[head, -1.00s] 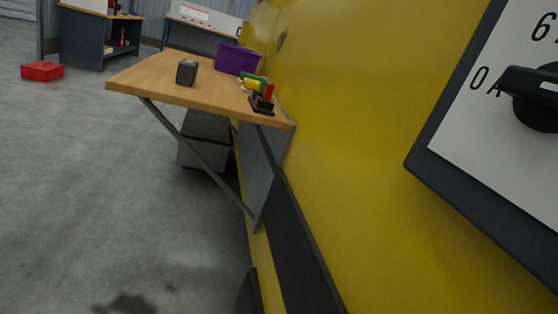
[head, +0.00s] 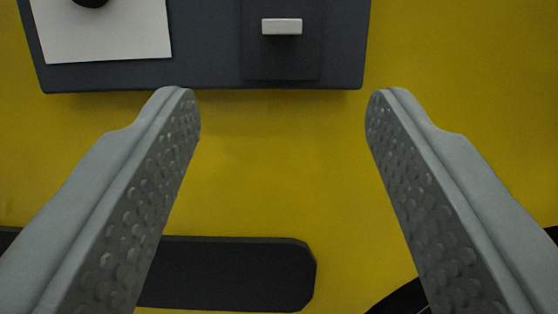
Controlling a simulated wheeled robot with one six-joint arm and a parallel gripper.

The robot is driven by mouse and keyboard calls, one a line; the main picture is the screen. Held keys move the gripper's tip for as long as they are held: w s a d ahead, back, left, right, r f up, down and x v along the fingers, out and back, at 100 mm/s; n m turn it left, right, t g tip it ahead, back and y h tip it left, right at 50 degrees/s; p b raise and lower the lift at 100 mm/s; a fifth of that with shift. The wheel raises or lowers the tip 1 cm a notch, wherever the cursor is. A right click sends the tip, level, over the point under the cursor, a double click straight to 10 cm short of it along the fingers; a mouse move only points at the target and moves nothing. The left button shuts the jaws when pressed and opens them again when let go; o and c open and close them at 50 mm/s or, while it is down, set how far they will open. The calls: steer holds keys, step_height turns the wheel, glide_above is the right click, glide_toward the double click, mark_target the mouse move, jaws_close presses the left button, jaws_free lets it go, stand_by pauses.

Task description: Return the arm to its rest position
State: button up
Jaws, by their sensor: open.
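My gripper (head: 283,105) is open and empty, with its two grey, dimpled fingers wide apart on either side of the view. Its fingertips reach up to about the lower edge of a dark panel (head: 205,76) on a yellow surface (head: 283,170). I cannot tell whether they touch anything. The rest of my arm is out of view.
The panel carries a white plate (head: 105,35) with part of a black knob (head: 90,2), and a small white block or handle (head: 282,26). A black bar (head: 230,274) runs along the yellow surface below. A dark curved thing (head: 402,298) shows at lower right.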

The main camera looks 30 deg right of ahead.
steer(key=s+a+r+n+y, duration=0.1)
steer(key=s+a+r+y, duration=0.25)
steer(key=a+r, duration=0.5)
steer(key=s+a+r+n+y, duration=0.2)
steer(key=s+a+r, duration=0.25)
steer(key=a, duration=0.75)
steer(key=s+a+r+n+y, duration=0.1)
steer(key=s+a+r+y, duration=0.1)
steer(key=s+a, duration=0.4)
steer(key=s+a+r+n+g+y, duration=0.1)
steer(key=s+a+r+y, duration=0.1)
steer(key=s+a, duration=0.5)
steer(key=s+y, duration=0.1)
steer(key=s, duration=0.3)
steer(key=shift+a+n+g, duration=0.2)
steer(key=shift+n+g, duration=0.1)
steer(key=shift+n, duration=0.1)
